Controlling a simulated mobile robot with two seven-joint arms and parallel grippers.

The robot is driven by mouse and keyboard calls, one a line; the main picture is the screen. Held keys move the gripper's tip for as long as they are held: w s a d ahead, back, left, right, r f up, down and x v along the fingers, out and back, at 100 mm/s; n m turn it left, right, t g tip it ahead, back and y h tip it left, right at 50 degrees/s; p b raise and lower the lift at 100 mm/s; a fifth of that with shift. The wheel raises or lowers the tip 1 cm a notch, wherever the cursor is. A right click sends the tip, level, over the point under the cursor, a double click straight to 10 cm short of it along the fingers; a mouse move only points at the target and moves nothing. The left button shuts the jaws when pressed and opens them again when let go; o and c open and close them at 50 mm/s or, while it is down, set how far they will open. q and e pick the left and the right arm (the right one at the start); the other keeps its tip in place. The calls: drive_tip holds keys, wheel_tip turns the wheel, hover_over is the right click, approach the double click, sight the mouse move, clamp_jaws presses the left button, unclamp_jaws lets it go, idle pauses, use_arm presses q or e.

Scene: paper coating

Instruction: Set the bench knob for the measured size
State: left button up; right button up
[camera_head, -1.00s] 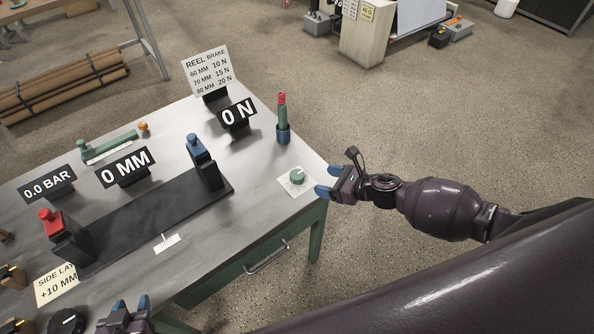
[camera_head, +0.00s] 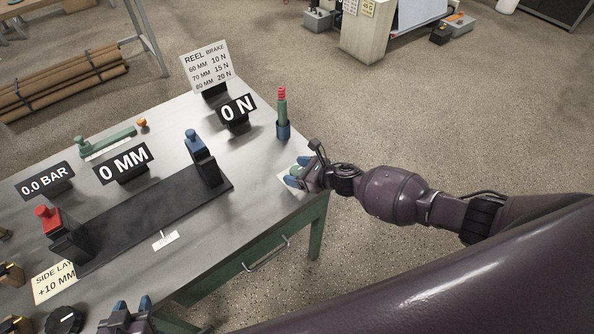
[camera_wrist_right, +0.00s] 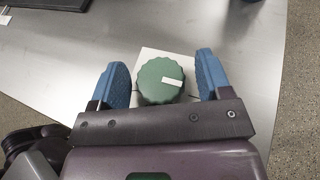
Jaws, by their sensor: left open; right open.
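The green bench knob (camera_wrist_right: 158,80) has a ribbed edge and a white pointer mark, and sits on a pale square plate (camera_wrist_right: 150,58) near the table's right corner. In the right wrist view it lies between the two blue fingertips of my right gripper (camera_wrist_right: 162,83), with a gap on each side. In the head view the right gripper (camera_head: 298,176) partly hides the knob (camera_head: 294,173). My right gripper is open. My left gripper (camera_head: 130,311) is open and empty at the bottom of the head view. The displays read "0 N" (camera_head: 237,110), "0 MM" (camera_head: 124,164) and "0.0 BAR" (camera_head: 45,181).
A card (camera_head: 207,67) lists reel brake values: 60 MM 10 N, 70 MM 15 N, 80 MM 20 N. A black measuring bed (camera_head: 150,222) with a red-topped post and a blue-topped post is empty. A green-and-red pen-like tool (camera_head: 282,108) stands in a blue holder behind the knob.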

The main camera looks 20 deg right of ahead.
drive_tip(key=shift+c, duration=0.9)
drive_tip(key=c, duration=0.7)
